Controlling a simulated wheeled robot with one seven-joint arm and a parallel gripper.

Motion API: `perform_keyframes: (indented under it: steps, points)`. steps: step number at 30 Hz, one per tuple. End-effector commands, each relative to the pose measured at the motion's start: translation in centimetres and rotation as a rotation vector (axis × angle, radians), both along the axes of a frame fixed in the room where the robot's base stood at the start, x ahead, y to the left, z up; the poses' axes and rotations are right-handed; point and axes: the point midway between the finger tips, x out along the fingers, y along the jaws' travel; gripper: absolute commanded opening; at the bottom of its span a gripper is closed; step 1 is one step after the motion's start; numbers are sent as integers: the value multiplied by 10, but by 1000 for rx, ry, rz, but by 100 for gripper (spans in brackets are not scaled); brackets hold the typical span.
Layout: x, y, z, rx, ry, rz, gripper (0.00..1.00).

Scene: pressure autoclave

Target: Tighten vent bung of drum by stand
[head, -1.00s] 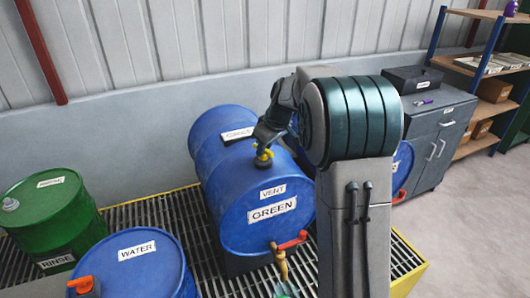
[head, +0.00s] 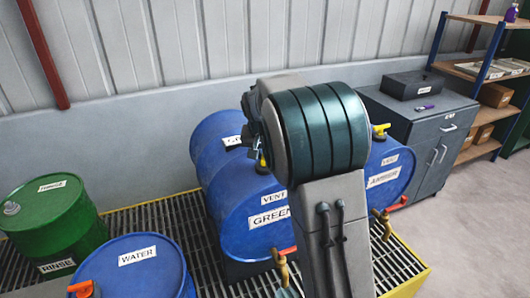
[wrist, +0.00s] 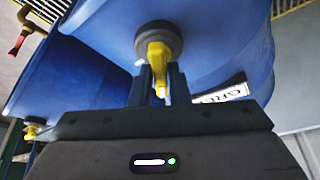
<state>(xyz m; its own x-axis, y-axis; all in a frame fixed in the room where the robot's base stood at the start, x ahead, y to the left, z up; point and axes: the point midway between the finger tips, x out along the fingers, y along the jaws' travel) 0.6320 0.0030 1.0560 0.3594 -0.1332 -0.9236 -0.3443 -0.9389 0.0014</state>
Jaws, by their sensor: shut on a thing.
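The blue drum labelled GREEN (head: 232,205) lies on its side in the middle of the head view, with a VENT label on its front end. Its yellow vent bung (head: 262,162) is on the upper side, partly hidden by my arm. In the wrist view the bung's yellow handle (wrist: 158,56) stands on a dark round base against the blue drum. My gripper (wrist: 160,88) is shut on this handle, one dark finger on each side. In the head view my arm hides most of the gripper.
A second lying blue drum (head: 391,181) with a yellow bung (head: 380,130) is at right, partly behind my arm. A WATER drum (head: 136,275) and a green RINSE drum (head: 50,220) stand at left. Brass taps (head: 383,224) project forward. A grey cabinet (head: 425,130) stands behind.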

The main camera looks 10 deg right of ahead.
Motion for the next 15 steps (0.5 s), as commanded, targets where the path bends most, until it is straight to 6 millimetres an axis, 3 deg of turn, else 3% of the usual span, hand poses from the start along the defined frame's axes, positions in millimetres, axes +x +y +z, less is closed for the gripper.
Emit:
perform_keyframes:
  steps: [15]
  points:
    - [3, 4, 1, 0, -3, -489, 0]
